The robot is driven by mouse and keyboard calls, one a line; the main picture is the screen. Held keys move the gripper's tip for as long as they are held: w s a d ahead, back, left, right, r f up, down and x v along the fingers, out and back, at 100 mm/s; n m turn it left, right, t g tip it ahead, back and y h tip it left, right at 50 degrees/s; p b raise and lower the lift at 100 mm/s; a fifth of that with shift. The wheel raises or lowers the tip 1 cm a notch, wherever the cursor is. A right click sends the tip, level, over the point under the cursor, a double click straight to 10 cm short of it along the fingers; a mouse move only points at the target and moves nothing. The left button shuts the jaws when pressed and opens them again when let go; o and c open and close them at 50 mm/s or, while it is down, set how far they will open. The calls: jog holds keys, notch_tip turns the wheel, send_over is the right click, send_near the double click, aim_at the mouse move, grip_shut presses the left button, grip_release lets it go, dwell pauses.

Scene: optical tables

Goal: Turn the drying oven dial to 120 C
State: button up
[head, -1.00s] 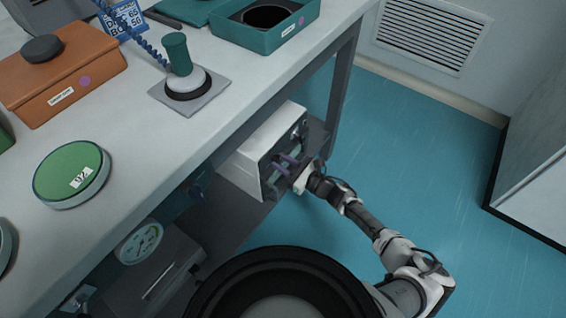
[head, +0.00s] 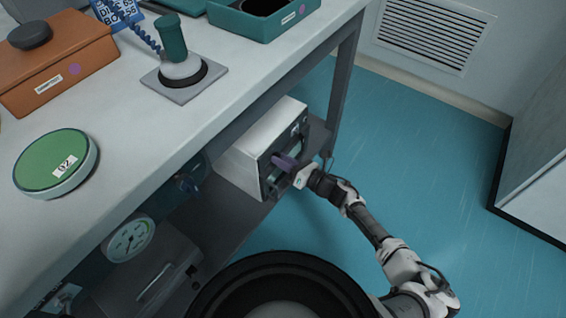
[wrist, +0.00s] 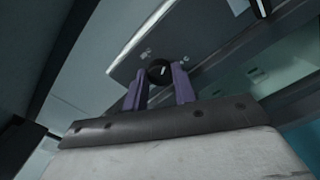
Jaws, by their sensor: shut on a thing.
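The drying oven (head: 262,138) is a white box with a dark grey front, standing on the shelf under the bench. My gripper (head: 288,162) is at its front panel, with purple fingers pointing at the panel. In the wrist view the dial (wrist: 159,71) is a round black knob with a pale mark, and my gripper's purple fingers (wrist: 160,84) are shut on it, one on each side. The dial's scale is too small to read, so I cannot tell its setting. In the head view my fingers hide the dial.
The bench top (head: 225,110) overhangs the oven, and a bench leg (head: 342,95) stands just beyond it. A round gauge (head: 130,238) and a grey box (head: 155,275) are under the bench at left. The blue floor (head: 430,150) to the right is clear.

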jog(key=shift+m+p, duration=1.5)
jog(key=shift+m, duration=16)
jog(key=o, duration=1)
jog(key=v, duration=1.3)
jog(key=shift+s+d, duration=0.25)
jog(key=shift+d, duration=0.1)
